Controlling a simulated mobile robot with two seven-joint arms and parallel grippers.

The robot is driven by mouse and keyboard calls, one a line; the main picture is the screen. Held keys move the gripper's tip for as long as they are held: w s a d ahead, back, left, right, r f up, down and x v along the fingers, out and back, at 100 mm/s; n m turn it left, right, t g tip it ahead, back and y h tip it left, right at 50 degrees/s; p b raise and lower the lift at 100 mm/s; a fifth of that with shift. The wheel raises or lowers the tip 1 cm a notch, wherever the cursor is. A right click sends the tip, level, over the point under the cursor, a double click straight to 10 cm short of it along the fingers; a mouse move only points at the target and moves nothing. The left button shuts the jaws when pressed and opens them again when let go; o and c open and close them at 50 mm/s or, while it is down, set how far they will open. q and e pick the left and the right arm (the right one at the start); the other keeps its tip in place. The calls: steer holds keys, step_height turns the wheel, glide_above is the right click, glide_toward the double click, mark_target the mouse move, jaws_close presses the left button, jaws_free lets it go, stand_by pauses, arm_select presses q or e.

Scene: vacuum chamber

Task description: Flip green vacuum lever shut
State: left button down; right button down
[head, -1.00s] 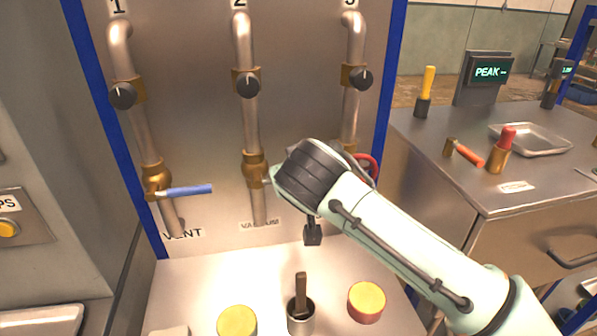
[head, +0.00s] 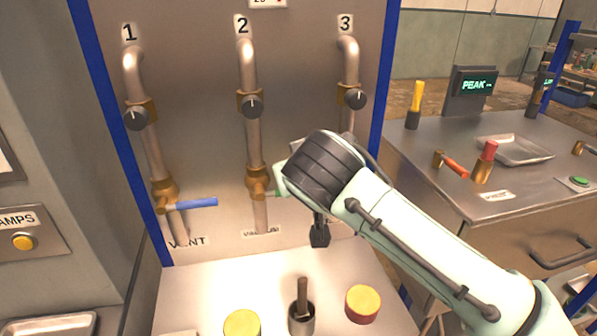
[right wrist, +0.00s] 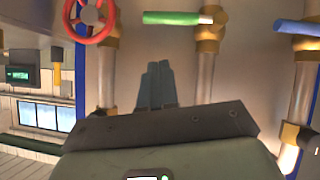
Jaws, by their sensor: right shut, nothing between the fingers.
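The green lever (right wrist: 178,18) shows in the right wrist view. It lies sideways from the brass valve (right wrist: 209,32) on pipe 2, across the pipe's line. My right gripper (right wrist: 158,85) is shut and empty. In the wrist view its grey fingers are apart from the lever, which appears above their tips. My left gripper is not in view.
The blue lever (head: 190,204) on the vent pipe also points sideways. A red wheel (right wrist: 90,20) shows in the wrist view. Black knobs (head: 252,105) sit higher on the pipes. Yellow-topped pieces (head: 242,324) stand on the shelf below. A bench (head: 470,190) with tools is at right.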

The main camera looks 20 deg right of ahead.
steer(key=s+r, duration=0.3)
steer(key=s, duration=0.2)
steer(key=shift+a+r, duration=0.15)
steer(key=shift+a, duration=0.05)
